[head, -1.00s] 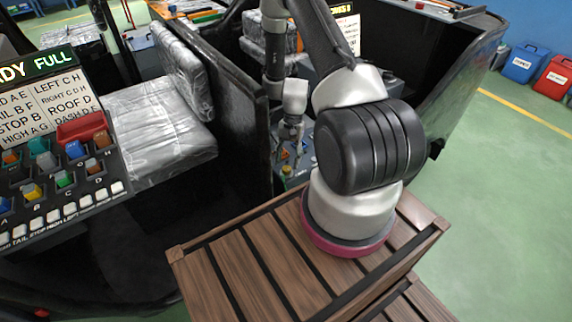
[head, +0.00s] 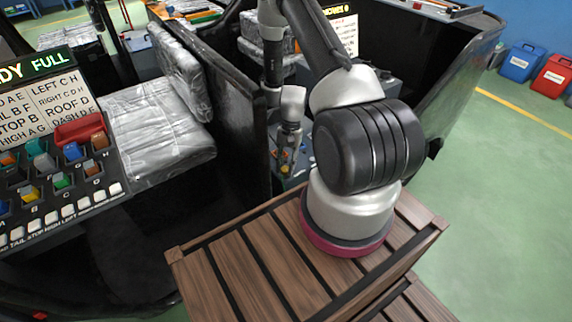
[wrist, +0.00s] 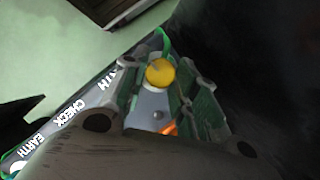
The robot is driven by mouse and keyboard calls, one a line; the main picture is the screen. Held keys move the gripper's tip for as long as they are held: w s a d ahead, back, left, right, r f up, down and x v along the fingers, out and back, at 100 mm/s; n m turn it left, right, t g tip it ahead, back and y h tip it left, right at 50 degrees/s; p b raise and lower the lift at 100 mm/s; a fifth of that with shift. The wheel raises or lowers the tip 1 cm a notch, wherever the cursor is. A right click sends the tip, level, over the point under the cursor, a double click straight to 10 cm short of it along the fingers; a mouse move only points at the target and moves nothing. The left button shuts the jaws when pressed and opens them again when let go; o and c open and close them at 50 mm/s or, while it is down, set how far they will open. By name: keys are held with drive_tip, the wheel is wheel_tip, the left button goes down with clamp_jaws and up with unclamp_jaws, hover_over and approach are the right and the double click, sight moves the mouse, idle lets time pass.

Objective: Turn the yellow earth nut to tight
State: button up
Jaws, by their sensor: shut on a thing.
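The yellow earth nut (wrist: 160,72) is a round yellow knob in the wrist view, above a grey fitting with an orange part below it. My gripper (wrist: 158,76) has its two fingers on either side of the nut and is shut on it. In the head view my gripper (head: 285,168) points down into the dark bay behind the partition. The nut's turn position cannot be told.
A plate lettered CHECK and EARTH (wrist: 62,118) lies left of the fingers. A black partition (head: 232,110) stands close left of my gripper, with a silver-wrapped seat (head: 155,130) beyond. A slatted wooden crate (head: 240,275) stands in front. A button panel (head: 60,180) is at left.

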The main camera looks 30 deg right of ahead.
drive_tip(key=shift+m, duration=0.4)
drive_tip(key=m+t, duration=0.1)
drive_tip(key=m, duration=0.2)
drive_tip(key=shift+s+d+m+t+y, duration=0.15)
drive_tip(key=shift+m+t+y, duration=0.15)
drive_tip(key=shift+m+t, duration=0.1)
drive_tip(key=m+t, duration=0.1)
drive_tip(key=m, duration=0.3)
drive_tip(key=shift+s+m+t, duration=0.2)
drive_tip(key=shift+m+t, duration=0.1)
drive_tip(key=shift+t, duration=0.1)
drive_tip(key=m, duration=0.1)
drive_tip(key=m+t, duration=0.1)
drive_tip(key=m, duration=0.3)
drive_tip(key=shift+s+t, duration=0.25)
drive_tip(key=shift+t, duration=0.15)
drive_tip(key=shift+s+a+m+t+h, duration=0.1)
drive_tip(key=shift+m+t+h, duration=0.25)
drive_tip(key=shift+m, duration=0.8)
drive_tip(key=shift+a+m+t+h, duration=0.1)
drive_tip(key=shift+m+t+h, duration=0.25)
drive_tip(key=shift+m, duration=0.8)
drive_tip(key=o, duration=1)
drive_tip(key=shift+r, duration=0.15)
